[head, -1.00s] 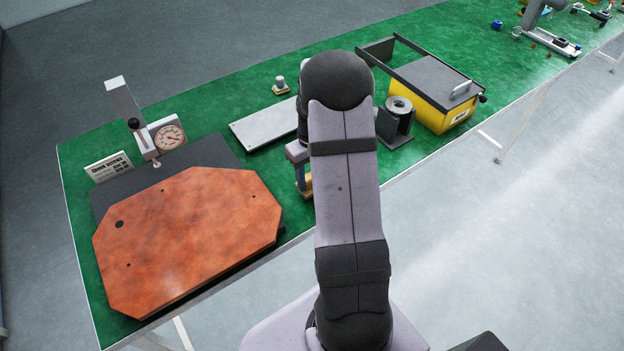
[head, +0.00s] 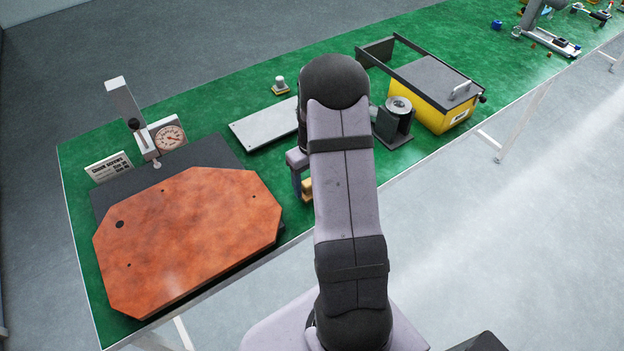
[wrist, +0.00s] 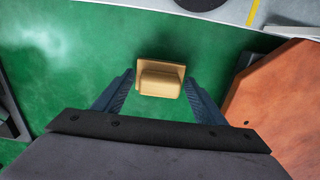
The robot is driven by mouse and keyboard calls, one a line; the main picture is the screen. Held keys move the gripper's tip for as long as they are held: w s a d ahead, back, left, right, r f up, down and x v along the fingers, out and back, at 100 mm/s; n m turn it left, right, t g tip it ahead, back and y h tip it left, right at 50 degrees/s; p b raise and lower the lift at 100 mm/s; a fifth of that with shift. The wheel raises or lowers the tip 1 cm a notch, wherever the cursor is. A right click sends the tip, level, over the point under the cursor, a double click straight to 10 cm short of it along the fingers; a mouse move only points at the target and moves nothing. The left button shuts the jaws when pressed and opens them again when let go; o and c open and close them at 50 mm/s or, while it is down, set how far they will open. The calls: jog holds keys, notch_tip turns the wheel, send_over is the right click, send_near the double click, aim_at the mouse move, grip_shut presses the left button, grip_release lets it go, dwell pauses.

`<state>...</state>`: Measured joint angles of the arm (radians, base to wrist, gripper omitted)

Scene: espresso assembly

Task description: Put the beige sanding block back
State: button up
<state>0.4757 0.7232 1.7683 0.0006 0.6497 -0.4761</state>
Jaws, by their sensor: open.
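The beige sanding block (wrist: 160,76) sits on the green bench top in the wrist view. In the head view only a part of the block (head: 307,188) shows, low beside my arm; the rest is hidden by the arm. My gripper (wrist: 159,90) is open, with one blue-grey finger to the left of the block and one to the right. Gaps show between the fingers and the block in the wrist view. In the head view one finger of my gripper shows just left of the block, and the other is hidden.
A grey flat plate (head: 265,127) lies behind. A black holder (head: 395,125) and yellow drawer box (head: 440,95) stand right. Green surface surrounds the block.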

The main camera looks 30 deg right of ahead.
jog(key=shift+r, duration=0.15)
notch_tip(320, 180, up, 12)
jog(key=b, duration=0.2)
jog(key=s+a+f, duration=0.3)
jog(key=s+a, duration=1.3)
jog(key=a, duration=0.4)
jog(key=shift+s, duration=0.3)
notch_tip(320, 180, up, 2)
jog(key=shift+r+p, duration=0.1)
jog(key=shift+p, duration=0.95)
